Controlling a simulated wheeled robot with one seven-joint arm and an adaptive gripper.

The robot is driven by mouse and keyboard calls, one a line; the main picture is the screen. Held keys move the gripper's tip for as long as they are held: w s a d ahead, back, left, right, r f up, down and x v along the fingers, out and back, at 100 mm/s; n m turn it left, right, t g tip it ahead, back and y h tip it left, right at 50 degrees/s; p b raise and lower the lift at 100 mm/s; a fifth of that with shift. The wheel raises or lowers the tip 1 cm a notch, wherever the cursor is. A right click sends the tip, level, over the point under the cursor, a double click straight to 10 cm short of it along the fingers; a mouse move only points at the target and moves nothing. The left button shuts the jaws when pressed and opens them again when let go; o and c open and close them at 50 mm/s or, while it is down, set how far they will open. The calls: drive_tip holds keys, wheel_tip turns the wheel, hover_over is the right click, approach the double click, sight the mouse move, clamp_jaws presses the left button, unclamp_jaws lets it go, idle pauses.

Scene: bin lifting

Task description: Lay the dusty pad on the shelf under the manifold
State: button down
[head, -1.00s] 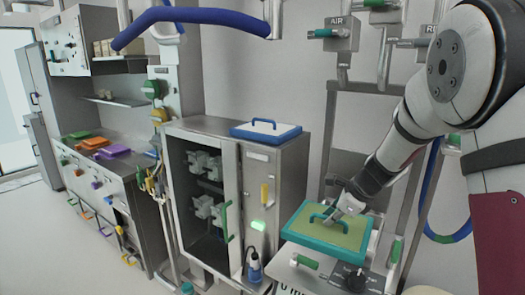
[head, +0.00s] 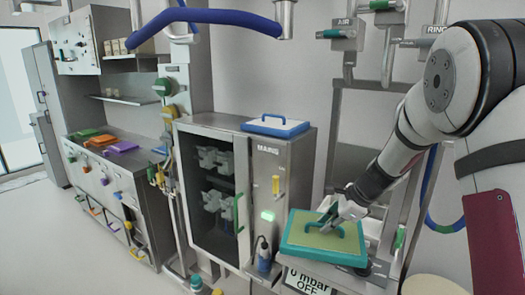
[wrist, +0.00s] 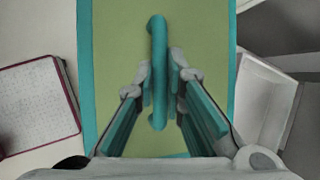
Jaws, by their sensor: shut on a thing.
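The pad (head: 300,251) is a rectangular slab with a teal rim, a yellow-green top and a teal handle. My gripper (head: 328,224) is shut on this handle from above. In the wrist view the handle (wrist: 158,75) stands between the two fingers of my gripper (wrist: 160,90), and the pad's green face (wrist: 205,40) fills the middle. The pad is above the instrument with the "0 mbar OFF" display (head: 306,283) and hides its top; any gap is unclear. The manifold appears to be the valve piping labelled AIR (head: 345,33) at upper right. The shelf below it is not clearly seen.
A steel cabinet (head: 292,175) with a glass door stands left of the pad, with a blue-rimmed pad (head: 274,125) on top. Steel uprights and a blue hose (head: 432,200) stand close on the right. A maroon-edged white gridded thing (wrist: 38,105) shows in the wrist view.

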sight(321, 248)
drive_tip(key=f+n+g, duration=0.1)
drive_tip(key=f+n, duration=0.1)
drive_tip(key=n, duration=0.1)
drive_tip(key=s+a+f+n+g+y+b, duration=0.1)
drive_tip(key=f+n+g, duration=0.1)
drive_tip(key=f+n, duration=0.1)
drive_tip(key=f+n+g, duration=0.1)
drive_tip(key=f+n, duration=0.1)
drive_tip(key=n, duration=0.1)
drive_tip(key=shift+s+a+f+y+b, duration=0.15)
drive_tip(key=shift+s+a+y+b, duration=0.15)
drive_tip(key=shift+y, duration=0.1)
drive_tip(key=s+d+f+n+g+h+b, duration=0.1)
drive_tip(key=s+d+f+n+g+h, duration=0.1)
drive_tip(key=n, duration=0.8)
drive_tip(key=shift+s+f+n+g+h+b, duration=0.45)
drive_tip(key=shift+s+f+g, duration=0.7)
drive_tip(key=shift+f+g, duration=0.7)
drive_tip(key=shift+d+f+t, duration=0.15)
drive_tip(key=shift+f+t, duration=0.1)
